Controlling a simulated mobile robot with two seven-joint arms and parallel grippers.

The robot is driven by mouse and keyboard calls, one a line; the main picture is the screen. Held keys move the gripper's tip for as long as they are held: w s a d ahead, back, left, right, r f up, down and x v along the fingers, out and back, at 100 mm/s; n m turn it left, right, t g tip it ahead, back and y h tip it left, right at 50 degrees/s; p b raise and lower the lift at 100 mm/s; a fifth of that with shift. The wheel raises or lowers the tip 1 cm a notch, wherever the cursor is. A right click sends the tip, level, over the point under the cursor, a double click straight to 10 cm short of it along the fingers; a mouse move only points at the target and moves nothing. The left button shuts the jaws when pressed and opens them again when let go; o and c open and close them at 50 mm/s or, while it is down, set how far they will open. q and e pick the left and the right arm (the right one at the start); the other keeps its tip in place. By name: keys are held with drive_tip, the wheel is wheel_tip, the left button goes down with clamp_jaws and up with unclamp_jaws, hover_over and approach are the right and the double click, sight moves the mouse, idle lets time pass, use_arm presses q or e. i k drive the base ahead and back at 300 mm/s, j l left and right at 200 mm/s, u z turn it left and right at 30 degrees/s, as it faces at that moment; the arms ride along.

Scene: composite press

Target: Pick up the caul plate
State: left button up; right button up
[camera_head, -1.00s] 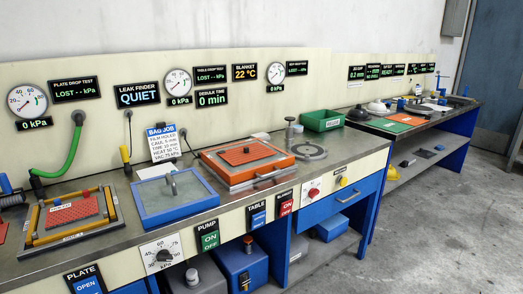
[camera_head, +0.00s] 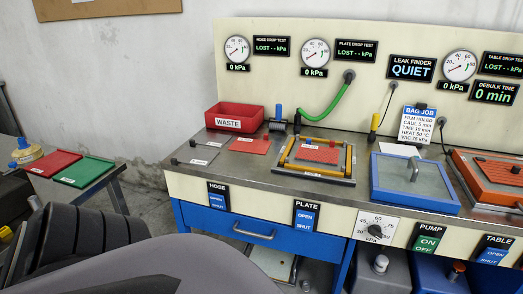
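No label that I can read marks the caul plate. A thin grey plate (camera_head: 197,154) with a small white label and dark knobs lies flat at the left end of the bench; its label is too small to read. A blue-framed panel (camera_head: 447,205) with a grey handle lies on the bench right of the middle. Between them sits a yellow-edged frame (camera_head: 285,157) on a dark plate, with a red perforated sheet (camera_head: 318,154) on it. Neither of my grippers is in view.
A red WASTE bin (camera_head: 235,118) stands behind the grey plate, beside a red sheet (camera_head: 251,146). A green hose (camera_head: 326,108) hangs from the back panel. At the left, a side table holds red (camera_head: 57,163) and green (camera_head: 84,171) trays. A floor gap separates it from the bench.

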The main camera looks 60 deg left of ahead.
sight(196, 156)
drive_tip(key=u, duration=2.35)
